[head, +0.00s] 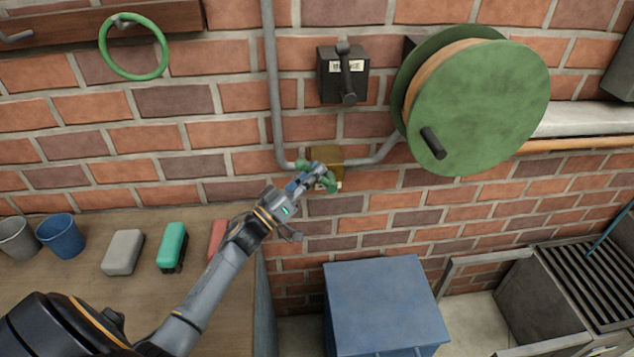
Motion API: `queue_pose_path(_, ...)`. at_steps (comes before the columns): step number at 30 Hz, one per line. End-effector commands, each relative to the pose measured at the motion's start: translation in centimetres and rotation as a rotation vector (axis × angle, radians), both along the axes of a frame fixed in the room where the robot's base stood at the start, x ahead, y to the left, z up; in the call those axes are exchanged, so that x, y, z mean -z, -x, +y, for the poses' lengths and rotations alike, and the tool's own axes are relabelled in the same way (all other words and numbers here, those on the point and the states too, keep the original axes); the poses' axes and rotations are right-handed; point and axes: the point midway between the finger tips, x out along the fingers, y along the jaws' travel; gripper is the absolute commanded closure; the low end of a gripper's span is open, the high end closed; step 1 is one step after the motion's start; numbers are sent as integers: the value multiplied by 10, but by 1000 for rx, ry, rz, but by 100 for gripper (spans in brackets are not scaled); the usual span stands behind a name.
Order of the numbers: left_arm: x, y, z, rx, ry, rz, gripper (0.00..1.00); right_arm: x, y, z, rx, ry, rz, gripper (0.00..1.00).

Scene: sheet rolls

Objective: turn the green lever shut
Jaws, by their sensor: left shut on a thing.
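The green lever (329,181) sits on a brass valve body (326,161) in a grey pipe on the brick wall. My left gripper (317,172) reaches up from the lower left and is shut on the green lever. Its fingers cover the middle of the lever, and green shows on both sides of them. The exact angle of the lever is hard to tell. My right gripper is not in view.
A black box with a dark lever (343,75) is above the valve. A large green reel (480,105) hangs to the right. A blue cabinet (385,305) stands below. Cups, sponges and a red block (217,240) lie on the wooden bench (90,281) at left.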

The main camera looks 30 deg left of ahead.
Motion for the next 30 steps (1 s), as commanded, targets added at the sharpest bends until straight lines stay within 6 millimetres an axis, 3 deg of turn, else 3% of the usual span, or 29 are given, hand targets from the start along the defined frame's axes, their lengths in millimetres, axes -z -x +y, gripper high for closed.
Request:
queue_pose_path(1, 9, 1, 1, -2, 23, -16, 100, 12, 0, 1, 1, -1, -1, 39)
queue_pose_path(9, 11, 4, 5, -1, 118, -87, 100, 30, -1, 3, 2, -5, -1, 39)
queue_pose_path(26, 10, 4, 6, -1, 145, -106, 100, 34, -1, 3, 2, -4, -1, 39)
queue_pose_path(27, 10, 4, 6, -1, 145, -106, 81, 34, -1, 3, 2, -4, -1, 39)
queue_pose_path(30, 10, 4, 6, -1, 145, -106, 61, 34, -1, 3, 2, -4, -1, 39)
